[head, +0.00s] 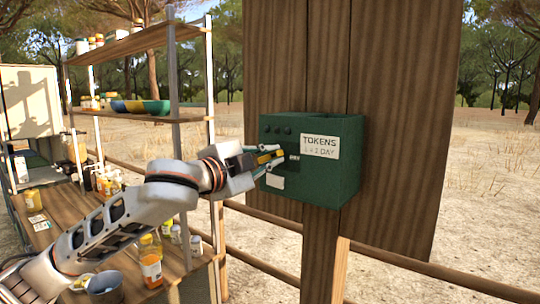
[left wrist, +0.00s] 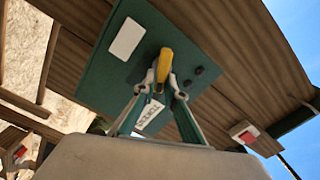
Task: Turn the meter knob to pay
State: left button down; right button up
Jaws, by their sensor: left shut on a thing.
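The green meter box (head: 340,185) is fixed to a wooden post and board. It bears a white label reading "TOKENS" (head: 320,146) and a small blank white plate. The wrist view shows its green face (left wrist: 112,78) close up. A yellow knob (left wrist: 165,62) stands out from that face. My left gripper (head: 277,156) reaches the box front from the left, its fingers shut on the yellow knob. In the wrist view the fingertips (left wrist: 163,82) lie on either side of the knob. The fingers partly hide the knob in the head view. My right gripper is not in view.
A wooden shelf rack (head: 140,42) with jars and a coloured bowl (head: 140,106) stands at the left. Below my arm, a lower shelf holds an orange jar (head: 151,270) and a dark pot (head: 104,288). A wooden rail (head: 440,273) runs behind the post. Open ground lies beyond.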

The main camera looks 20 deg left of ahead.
pick_arm(q)
jog(key=m, duration=0.5)
jog(key=shift+f, duration=0.4)
jog(key=shift+m, duration=0.3)
jog(key=c, duration=2.1)
grip_release()
jog(key=shift+s, duration=0.1)
jog(key=v, duration=1.1)
jog(key=shift+s+a, duration=0.1)
jog(key=shift+s, duration=0.3)
